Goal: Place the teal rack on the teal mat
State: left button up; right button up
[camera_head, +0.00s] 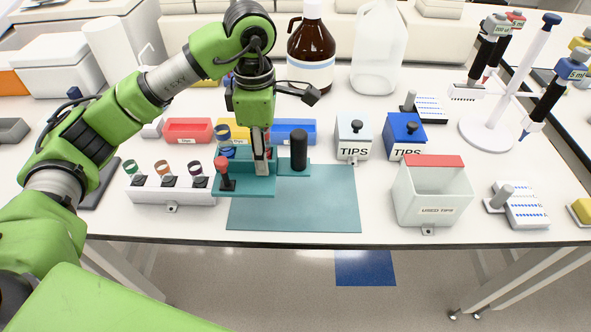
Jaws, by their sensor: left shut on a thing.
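The teal rack (245,189) is at the left part of the teal mat (315,208), its left end reaching past the mat's left edge close to the white tube rack. It carries a red-topped black piece (226,176) at its left end, and a black cylinder (298,150) stands on a teal part at its right. My left gripper (261,165) points down and is shut on the rack near its middle, hiding part of it. I cannot tell whether the rack touches the mat. My right gripper is not in view.
A white tube rack (172,196) stands close at the left. Red, yellow and blue bins (294,130) are behind. Two tip boxes (353,137) stand behind right, and a used-tips bin (432,195) stands right. The mat's front and right are clear.

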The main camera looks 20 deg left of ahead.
pick_arm(q)
jog(key=w+d+f+p, duration=0.1)
jog(key=w+d+f, duration=0.3)
jog(key=f, duration=0.1)
jog(key=shift+d+p, duration=0.1)
jog(key=shift+p, duration=0.3)
jog(key=shift+w+d+f, duration=0.3)
jog(key=shift+f, duration=0.2)
jog(key=f, duration=0.1)
jog(key=f+p, duration=0.2)
jog(key=shift+w+d, duration=0.15)
jog(key=shift+d, duration=0.1)
jog(key=shift+f, duration=0.35)
jog(key=shift+a+f, duration=0.1)
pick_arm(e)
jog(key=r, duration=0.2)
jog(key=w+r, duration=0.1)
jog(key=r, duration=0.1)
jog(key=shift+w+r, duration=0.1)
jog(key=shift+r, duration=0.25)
pick_arm(q)
jog(key=shift+f, duration=0.15)
jog(key=o, duration=1.2)
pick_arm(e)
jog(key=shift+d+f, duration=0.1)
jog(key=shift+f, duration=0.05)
